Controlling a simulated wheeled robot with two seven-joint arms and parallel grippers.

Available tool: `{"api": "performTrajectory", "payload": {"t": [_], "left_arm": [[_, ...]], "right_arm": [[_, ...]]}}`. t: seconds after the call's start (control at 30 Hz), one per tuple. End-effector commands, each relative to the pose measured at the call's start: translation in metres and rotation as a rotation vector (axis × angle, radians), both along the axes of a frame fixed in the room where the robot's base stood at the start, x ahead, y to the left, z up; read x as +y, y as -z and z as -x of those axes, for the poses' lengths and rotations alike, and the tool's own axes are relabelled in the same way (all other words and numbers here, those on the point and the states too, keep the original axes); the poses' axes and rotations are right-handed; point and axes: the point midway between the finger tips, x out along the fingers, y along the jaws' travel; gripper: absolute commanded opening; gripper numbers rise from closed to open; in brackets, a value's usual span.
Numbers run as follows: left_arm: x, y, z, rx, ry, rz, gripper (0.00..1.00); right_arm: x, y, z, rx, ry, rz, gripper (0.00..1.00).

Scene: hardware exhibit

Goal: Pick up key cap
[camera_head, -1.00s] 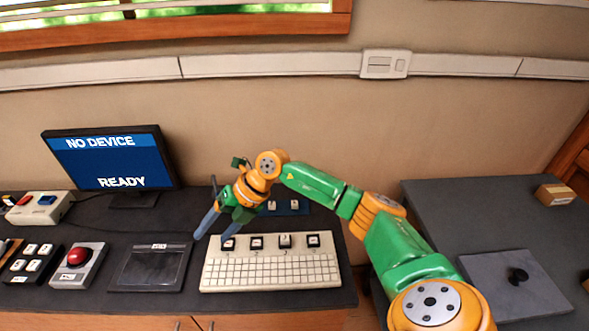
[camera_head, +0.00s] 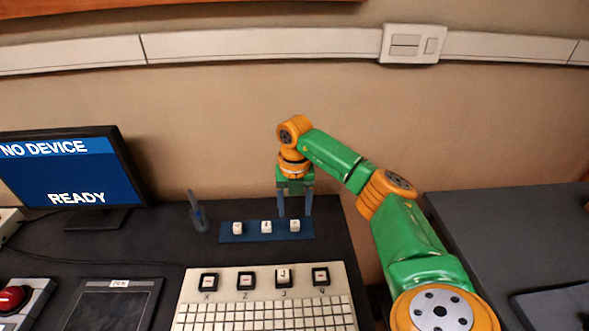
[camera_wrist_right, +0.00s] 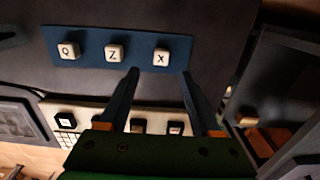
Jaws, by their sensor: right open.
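Three white key caps stand in a row on a blue strip (camera_head: 250,237) behind the keyboard. In the right wrist view they read Q (camera_wrist_right: 68,50), Z (camera_wrist_right: 115,53) and X (camera_wrist_right: 161,58). My right gripper (camera_head: 295,212) is open and points down at the right end of the strip. In the right wrist view its fingertips (camera_wrist_right: 159,74) stand on either side of the line to the X cap, with nothing between them. The keyboard (camera_head: 265,316) has black sockets labelled X, Z, J and Q; the J one carries a taller white cap (camera_head: 283,276). My left gripper is out of view.
A monitor (camera_head: 62,178) reading "NO DEVICE" and "READY" stands at the left. A pen in a holder (camera_head: 199,216) stands left of the strip. A dark pad (camera_head: 105,308) and a red button (camera_head: 12,298) are at front left. Another dark table (camera_head: 500,230) lies right.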

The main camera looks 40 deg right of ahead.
Motion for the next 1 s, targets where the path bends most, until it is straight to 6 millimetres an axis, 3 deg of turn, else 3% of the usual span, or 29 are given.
{"api": "performTrajectory", "payload": {"t": [0.17,0.27,0.5,0.57,0.77,1.0], "left_arm": [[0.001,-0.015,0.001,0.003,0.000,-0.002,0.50],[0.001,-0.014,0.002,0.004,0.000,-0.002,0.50],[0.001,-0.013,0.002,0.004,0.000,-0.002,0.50],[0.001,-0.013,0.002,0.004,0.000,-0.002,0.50],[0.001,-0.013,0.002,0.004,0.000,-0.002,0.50],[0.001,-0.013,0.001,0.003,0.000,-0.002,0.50]], "right_arm": [[-0.002,0.030,0.000,0.005,0.000,-0.002,0.65],[-0.002,0.048,0.000,0.003,-0.002,-0.003,0.65],[-0.002,0.054,-0.001,0.000,-0.002,0.000,0.65],[-0.002,0.054,-0.001,0.000,-0.002,0.000,0.54],[-0.002,0.054,-0.001,0.000,-0.002,0.000,0.00],[-0.002,0.054,-0.001,-0.001,-0.002,-0.001,0.00]]}}
